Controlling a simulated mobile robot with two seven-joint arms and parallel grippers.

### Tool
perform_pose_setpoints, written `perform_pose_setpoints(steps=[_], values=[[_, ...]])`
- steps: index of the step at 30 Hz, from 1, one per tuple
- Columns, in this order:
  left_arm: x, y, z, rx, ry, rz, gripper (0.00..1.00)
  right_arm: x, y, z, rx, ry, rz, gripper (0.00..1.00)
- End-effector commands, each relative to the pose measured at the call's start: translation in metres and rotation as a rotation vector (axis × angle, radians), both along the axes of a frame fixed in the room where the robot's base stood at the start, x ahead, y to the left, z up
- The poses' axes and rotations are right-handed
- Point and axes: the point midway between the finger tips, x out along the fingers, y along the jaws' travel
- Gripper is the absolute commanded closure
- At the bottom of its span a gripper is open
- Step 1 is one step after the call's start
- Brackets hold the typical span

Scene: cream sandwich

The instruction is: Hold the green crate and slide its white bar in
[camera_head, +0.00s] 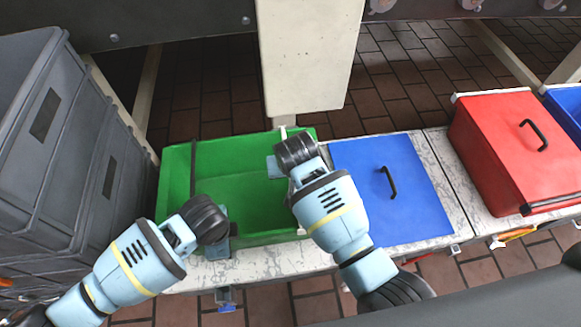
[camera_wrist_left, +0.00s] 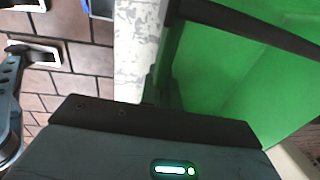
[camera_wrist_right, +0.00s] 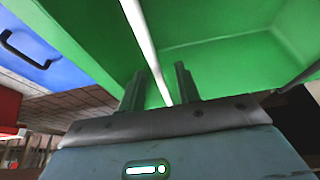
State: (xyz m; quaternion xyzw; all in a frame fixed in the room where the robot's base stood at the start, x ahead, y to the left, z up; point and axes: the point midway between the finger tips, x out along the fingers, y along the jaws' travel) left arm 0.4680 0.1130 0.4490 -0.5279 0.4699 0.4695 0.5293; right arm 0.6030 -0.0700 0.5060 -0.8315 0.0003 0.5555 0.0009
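The green crate (camera_head: 240,190) stands open on the pale worktop, its floor in view. My left gripper (camera_head: 222,232) is at its near wall; in the left wrist view its fingers (camera_wrist_left: 161,90) are close together on the wall of the crate (camera_wrist_left: 220,80). The white bar (camera_wrist_right: 143,35) runs along the crate's right edge; its ends show in the head view, its middle is hidden by my right arm. My right gripper (camera_wrist_right: 158,85) is over that edge with its fingers apart. The bar passes between them with visible gaps.
A blue lidded box (camera_head: 400,200) with a black handle stands right of the crate, then a red one (camera_head: 500,130). Grey stacked crates (camera_head: 75,150) stand close on the left. A cream post (camera_head: 308,60) rises behind the green crate. A strip of worktop (camera_head: 270,262) is bare in front.

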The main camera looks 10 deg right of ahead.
Motion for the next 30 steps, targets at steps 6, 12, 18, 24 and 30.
perform_pose_setpoints(steps=[6,12,18,24,30], values=[[-0.002,0.000,-0.002,-0.001,0.003,-0.002,1.00,-0.006,0.000,0.017,0.002,-0.003,0.000,0.67],[-0.002,0.000,-0.002,-0.001,0.003,-0.002,1.00,-0.020,0.001,0.048,0.003,-0.003,0.000,0.67],[-0.002,0.000,-0.002,-0.001,0.003,-0.002,1.00,-0.033,0.001,0.082,0.003,-0.004,0.001,0.67],[-0.001,-0.001,-0.001,-0.002,0.003,-0.002,1.00,-0.043,0.001,0.104,0.002,-0.002,0.001,0.67],[-0.001,-0.001,-0.001,-0.002,0.002,-0.002,1.00,-0.046,0.001,0.110,0.001,0.000,0.002,0.67]])
